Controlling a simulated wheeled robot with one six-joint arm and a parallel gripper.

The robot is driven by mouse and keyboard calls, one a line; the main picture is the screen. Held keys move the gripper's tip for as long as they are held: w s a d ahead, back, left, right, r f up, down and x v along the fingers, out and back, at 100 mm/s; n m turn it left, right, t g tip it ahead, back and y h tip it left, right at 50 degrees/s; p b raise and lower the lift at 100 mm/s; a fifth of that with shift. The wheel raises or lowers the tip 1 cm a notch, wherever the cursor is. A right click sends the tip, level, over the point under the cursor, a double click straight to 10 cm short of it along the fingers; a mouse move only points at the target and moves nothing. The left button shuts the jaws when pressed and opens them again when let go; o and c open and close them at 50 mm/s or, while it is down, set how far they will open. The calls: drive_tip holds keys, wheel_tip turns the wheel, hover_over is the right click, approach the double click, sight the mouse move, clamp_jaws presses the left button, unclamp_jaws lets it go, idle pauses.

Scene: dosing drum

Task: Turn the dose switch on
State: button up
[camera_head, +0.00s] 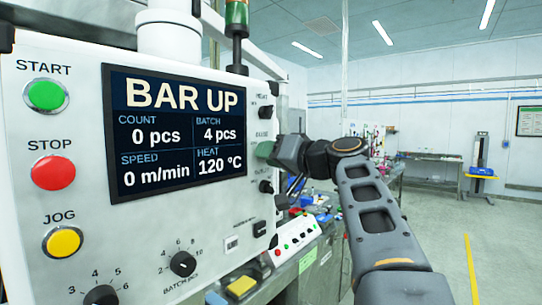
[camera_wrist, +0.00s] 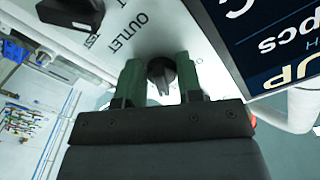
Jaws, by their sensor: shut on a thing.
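The dose switch is a small black knob (camera_wrist: 161,72) on the white panel, seen in the wrist view between the two green fingers. My gripper (camera_wrist: 161,80) is shut on it, one finger on each side. In the head view my gripper (camera_head: 266,150) reaches the panel's right column from the right and hides this knob. The fingers and the view angle leave its on or off position unclear. An OUTLET label (camera_wrist: 129,35) lies between it and another black knob (camera_wrist: 70,10).
Other black knobs sit above (camera_head: 265,111) and below (camera_head: 265,187) my gripper. The display (camera_head: 180,135) reads BAR UP. Green START (camera_head: 46,95), red STOP (camera_head: 53,172) and yellow JOG (camera_head: 62,242) buttons stand at left. The floor at right is open.

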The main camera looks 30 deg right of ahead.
drive_tip(key=shift+r, duration=0.1)
drive_tip(key=o, duration=0.8)
drive_tip(key=b+v, duration=0.3)
drive_tip(key=v, duration=1)
drive_tip(key=shift+s+d, duration=0.1)
drive_tip(key=shift+s, duration=0.3)
